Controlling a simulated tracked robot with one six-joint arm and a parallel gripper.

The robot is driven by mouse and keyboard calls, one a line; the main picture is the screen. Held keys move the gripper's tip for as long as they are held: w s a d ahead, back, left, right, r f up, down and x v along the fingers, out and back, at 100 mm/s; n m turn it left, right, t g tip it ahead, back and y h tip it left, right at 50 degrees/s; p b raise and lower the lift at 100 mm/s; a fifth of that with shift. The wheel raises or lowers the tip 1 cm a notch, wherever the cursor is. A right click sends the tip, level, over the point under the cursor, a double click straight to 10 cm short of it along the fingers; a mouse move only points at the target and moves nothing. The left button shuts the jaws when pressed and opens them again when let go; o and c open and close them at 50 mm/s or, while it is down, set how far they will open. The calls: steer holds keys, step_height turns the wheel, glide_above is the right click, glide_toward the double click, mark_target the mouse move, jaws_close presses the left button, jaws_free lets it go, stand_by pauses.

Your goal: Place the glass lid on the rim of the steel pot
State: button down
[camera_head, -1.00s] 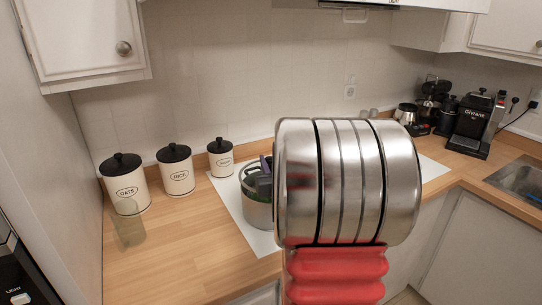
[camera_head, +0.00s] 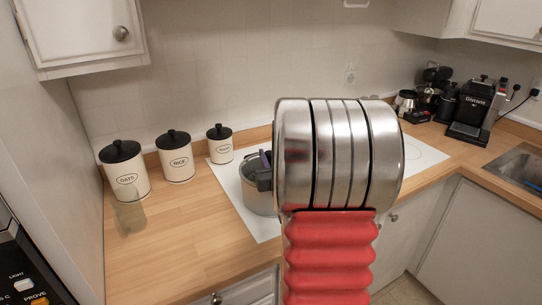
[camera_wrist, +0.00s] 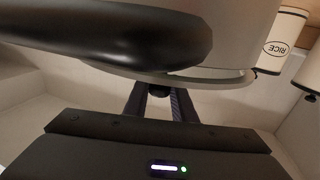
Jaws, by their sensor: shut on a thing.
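The steel pot (camera_head: 256,202) stands on the white cooktop, partly hidden behind my arm in the head view. In the wrist view, seen upside down, its grey wall (camera_wrist: 235,40) and a large blurred black handle (camera_wrist: 120,40) fill the top. The glass lid (camera_wrist: 205,82) shows there as a thin rim edge-on along the pot's rim. I cannot tell whether it touches all round. My gripper (camera_wrist: 160,94) is shut on the lid's small black knob. In the head view, my arm hides most of the gripper and lid.
The white cooktop (camera_head: 233,196) lies on the wooden counter (camera_head: 185,240). Canisters marked OATS (camera_head: 126,178) and RICE (camera_head: 176,163), and a smaller one (camera_head: 220,150), stand left. A clear glass (camera_head: 130,214) is in front. A coffee machine (camera_head: 470,117) stands far right.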

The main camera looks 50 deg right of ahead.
steer(key=shift+f, duration=0.4)
steer(key=c, duration=1.4)
jaws_free()
steer(key=shift+a, duration=0.1)
